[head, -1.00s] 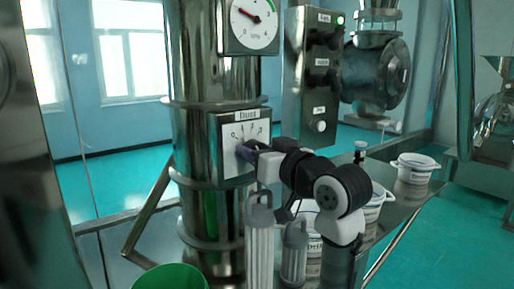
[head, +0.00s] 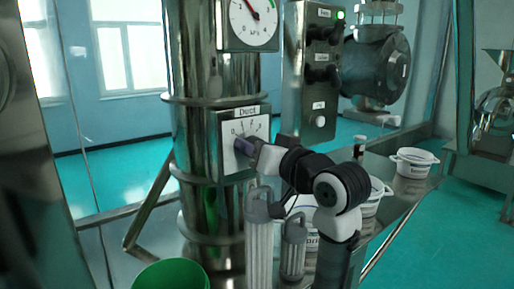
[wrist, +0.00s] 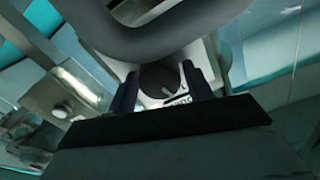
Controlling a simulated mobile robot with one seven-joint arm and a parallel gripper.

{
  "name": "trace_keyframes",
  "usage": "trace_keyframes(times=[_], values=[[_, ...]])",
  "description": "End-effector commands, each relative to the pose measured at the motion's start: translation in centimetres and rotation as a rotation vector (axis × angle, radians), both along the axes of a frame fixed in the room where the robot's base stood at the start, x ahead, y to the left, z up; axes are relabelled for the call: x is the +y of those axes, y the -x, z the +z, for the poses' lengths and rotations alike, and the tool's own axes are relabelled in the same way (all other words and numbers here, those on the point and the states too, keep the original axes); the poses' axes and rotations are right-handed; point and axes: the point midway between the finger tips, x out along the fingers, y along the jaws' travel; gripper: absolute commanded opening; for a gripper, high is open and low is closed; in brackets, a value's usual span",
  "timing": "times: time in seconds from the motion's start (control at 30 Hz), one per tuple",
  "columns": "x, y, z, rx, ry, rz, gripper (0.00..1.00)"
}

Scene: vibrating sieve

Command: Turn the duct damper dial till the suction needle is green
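The duct damper plate (head: 250,127), labelled Duct with a marked scale, is on the front of the steel column. Its dark round dial (wrist: 157,76) shows between my fingers in the wrist view; my gripper mostly hides it in the head view. My gripper (head: 245,148) reaches the plate from the right, a finger on either side of the dial, seemingly closed on it. The suction gauge (head: 252,25) is above, its top cut off. Its red needle (head: 250,9) points up and slightly left, left of the green arc (head: 273,4).
A control box (head: 318,75) with knobs and a lit green lamp stands right of the column. Grey cylinders (head: 258,240) stand close below my arm. A green bucket (head: 172,275) is at the front, white tubs (head: 412,162) on the bench at right.

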Motion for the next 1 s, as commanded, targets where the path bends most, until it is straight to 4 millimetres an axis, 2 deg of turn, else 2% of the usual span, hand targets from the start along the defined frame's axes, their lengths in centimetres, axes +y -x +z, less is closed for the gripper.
trace_keyframes(times=[0.1,0.47,0.57,1.0], values=[[0.0,0.0,0.0,0.001,0.001,0.0,0.63],[-0.4,0.6,-0.1,0.0,0.0,0.001,0.63],[-1.3,1.8,-0.3,-0.002,0.001,-0.001,0.63],[-6.8,9.4,-0.2,-0.003,0.003,-0.001,0.63]])
